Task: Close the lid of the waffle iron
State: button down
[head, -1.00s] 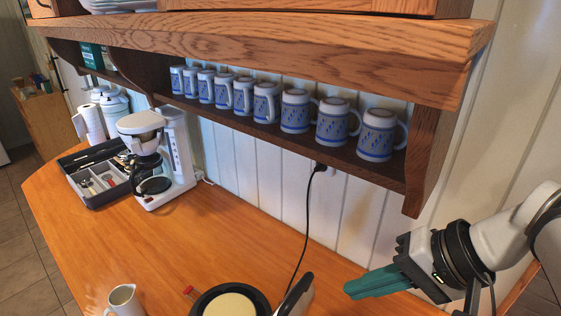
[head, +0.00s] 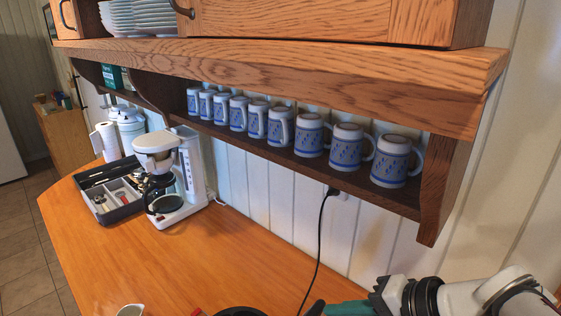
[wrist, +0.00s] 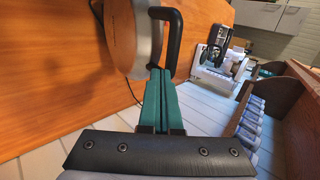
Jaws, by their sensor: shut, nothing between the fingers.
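The waffle iron's black rim (head: 240,312) barely shows at the bottom edge of the head view, so most of it is hidden. In the wrist view its round, metallic-looking lid (wrist: 135,38) stands at the top, with a black looped handle (wrist: 177,38) on its right side. My gripper (wrist: 160,72) is shut and empty. Its teal fingertips are at the lid's edge, close beside the handle; I cannot tell whether they touch. In the head view my gripper (head: 338,309) is at the bottom, right of the waffle iron.
A shelf (head: 428,225) with a row of blue-patterned mugs hangs above the counter. A black cord (head: 316,250) runs down from the wall outlet. A coffee maker (head: 190,165) and a utensil tray (head: 122,213) stand at the left. The middle counter (head: 200,265) is clear.

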jog(key=w+a+f+g+h, duration=0.2)
jog(key=w+a+g+h, duration=0.15)
jog(key=w+a, duration=1.35)
jog(key=w+a+f, duration=0.3)
jog(key=a+f, duration=0.3)
jog(key=f, duration=0.4)
jog(key=w+a+f+h, duration=0.1)
jog(key=w+a+f, duration=0.3)
jog(key=a+f, duration=0.3)
jog(key=shift+w+f+g, duration=0.3)
jog(key=shift+f+g, duration=0.05)
jog(key=shift+f, duration=1.2)
jog(key=shift+h, duration=0.25)
